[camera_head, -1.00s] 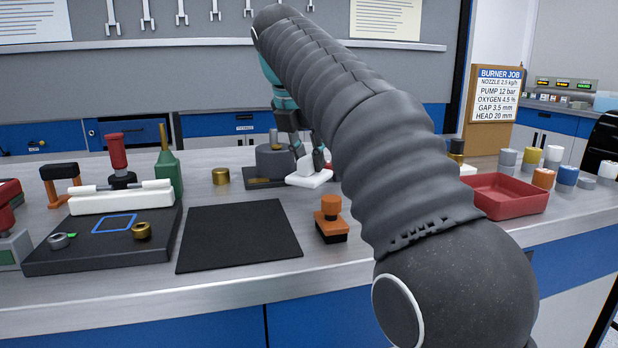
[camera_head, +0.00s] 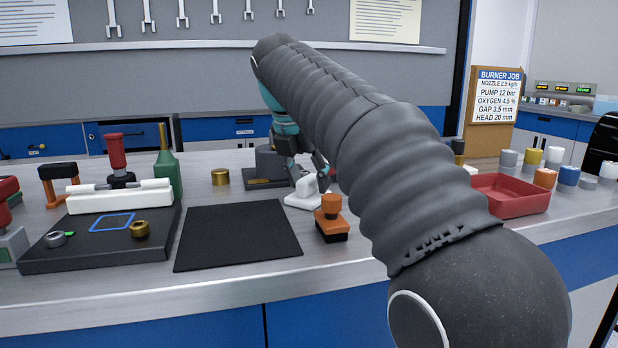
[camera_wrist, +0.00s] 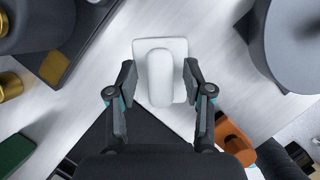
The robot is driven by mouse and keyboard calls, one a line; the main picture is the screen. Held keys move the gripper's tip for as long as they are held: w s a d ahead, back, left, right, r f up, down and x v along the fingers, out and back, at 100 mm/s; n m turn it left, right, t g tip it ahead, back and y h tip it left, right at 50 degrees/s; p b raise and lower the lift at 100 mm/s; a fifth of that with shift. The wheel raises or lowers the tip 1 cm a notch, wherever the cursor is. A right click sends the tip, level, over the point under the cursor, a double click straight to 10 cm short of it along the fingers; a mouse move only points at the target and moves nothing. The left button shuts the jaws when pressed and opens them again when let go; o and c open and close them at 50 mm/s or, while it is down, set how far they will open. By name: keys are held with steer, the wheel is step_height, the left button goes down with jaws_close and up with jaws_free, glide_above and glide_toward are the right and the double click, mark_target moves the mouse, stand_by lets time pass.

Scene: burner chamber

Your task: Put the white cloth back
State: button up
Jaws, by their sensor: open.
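The white cloth (camera_head: 302,200), a flat white pad with a raised rounded block on top, appears to lie on the counter behind the orange stamp-like tool. In the wrist view the white cloth (camera_wrist: 160,50) is upright in the picture, with its block between my fingers. My gripper (camera_head: 309,172) is right over it; in the wrist view my gripper (camera_wrist: 160,80) has its fingers apart on either side of the block, with a gap visible on both sides. My arm hides part of the counter to the right.
The orange tool (camera_head: 331,217) stands close in front of the cloth. A black mat (camera_head: 238,237) lies left of it, bare. A dark block on a base (camera_head: 270,165) stands behind. A red tray (camera_head: 508,196) is at the right. A brass cylinder (camera_head: 220,177) stands behind the mat.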

mark_target(300, 181)
steer(key=shift+r, duration=0.1)
steer(key=shift+p+v, duration=0.65)
steer(key=shift+v, duration=3.05)
